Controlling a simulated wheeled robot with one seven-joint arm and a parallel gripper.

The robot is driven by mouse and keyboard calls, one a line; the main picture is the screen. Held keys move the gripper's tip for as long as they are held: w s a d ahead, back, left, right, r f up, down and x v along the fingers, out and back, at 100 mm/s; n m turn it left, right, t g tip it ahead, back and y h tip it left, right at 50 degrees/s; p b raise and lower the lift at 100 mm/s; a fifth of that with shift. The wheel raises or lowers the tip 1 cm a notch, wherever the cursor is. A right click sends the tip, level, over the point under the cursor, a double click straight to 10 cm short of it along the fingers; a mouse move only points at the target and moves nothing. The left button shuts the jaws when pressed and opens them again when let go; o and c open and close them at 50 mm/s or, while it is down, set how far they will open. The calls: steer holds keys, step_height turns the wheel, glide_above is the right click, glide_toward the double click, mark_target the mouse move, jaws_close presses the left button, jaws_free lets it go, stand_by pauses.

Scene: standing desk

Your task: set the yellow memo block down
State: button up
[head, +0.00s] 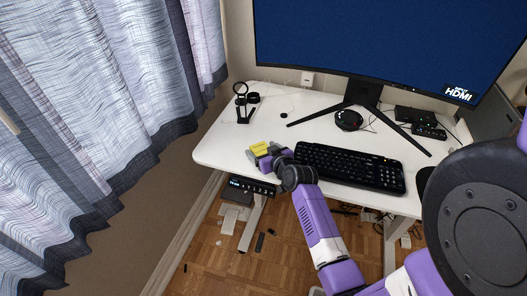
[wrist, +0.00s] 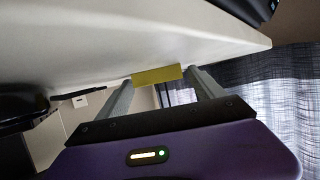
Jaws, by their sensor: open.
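The yellow memo block (head: 260,149) is at the front left part of the white desk (head: 225,150), left of the keyboard. In the wrist view the yellow memo block (wrist: 157,76) lies between the fingertips, its edge against the white desk surface (wrist: 110,45). It looks set on the desk, but its underside is hidden. My gripper (head: 264,154) is around the block, low over the desk. In the wrist view my gripper (wrist: 160,77) has its fingers apart on both sides of the block. A small gap shows at the right finger; contact at the left finger is unclear.
A black keyboard (head: 350,166) lies just right of my gripper. A black stand with a ring (head: 243,104) is at the back left. The monitor (head: 390,45) and its splayed foot fill the back.

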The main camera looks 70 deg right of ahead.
steer(key=shift+r, duration=0.2)
steer(key=v, duration=1.1)
steer(key=shift+s+a, duration=0.25)
steer(key=s+a+n+t+y, duration=0.2)
steer(key=s+a+n+y, duration=0.1)
steer(key=a, duration=1.8)
steer(key=s+a+r+n+t+y, duration=0.1)
steer(key=s+a+r+n+y, duration=0.1)
steer(key=a, duration=0.5)
steer(key=s+a+r+n+t+y, duration=0.1)
steer(key=s+a+r+n+y, duration=0.2)
steer(key=s+a+r, duration=0.4)
steer(key=shift+s+a+r+t+y, duration=0.35)
steer(key=shift+s+a, duration=0.2)
steer(key=shift+s, duration=0.6)
